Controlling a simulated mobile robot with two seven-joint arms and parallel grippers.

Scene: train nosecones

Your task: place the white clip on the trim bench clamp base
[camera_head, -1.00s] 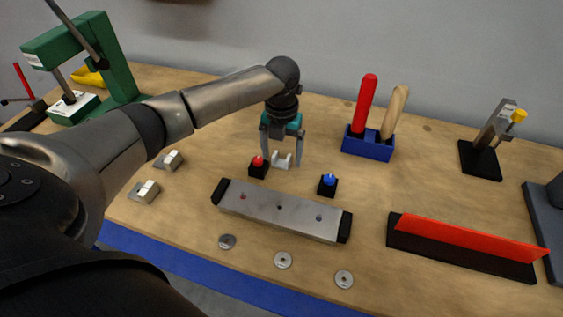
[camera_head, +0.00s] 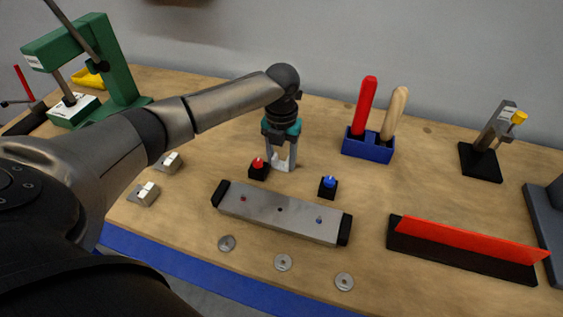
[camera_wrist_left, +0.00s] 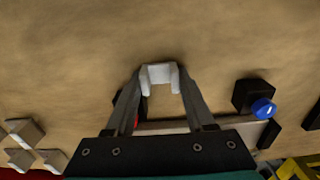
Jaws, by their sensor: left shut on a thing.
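The white clip (camera_head: 281,157) stands on the wooden bench behind the red button block; it also shows in the left wrist view (camera_wrist_left: 159,73). My left gripper (camera_head: 280,167) points down with its fingers shut on the clip, one finger on each side. In the left wrist view the fingertips (camera_wrist_left: 160,86) flank the clip. My right gripper is not in view.
A red button block (camera_head: 258,170) sits close to the left gripper, and a blue button block (camera_head: 328,188) stands to the right. A blue holder (camera_head: 367,146) with two handles is behind. Several washers lie near the front edge. A green press (camera_head: 118,68) stands at far left.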

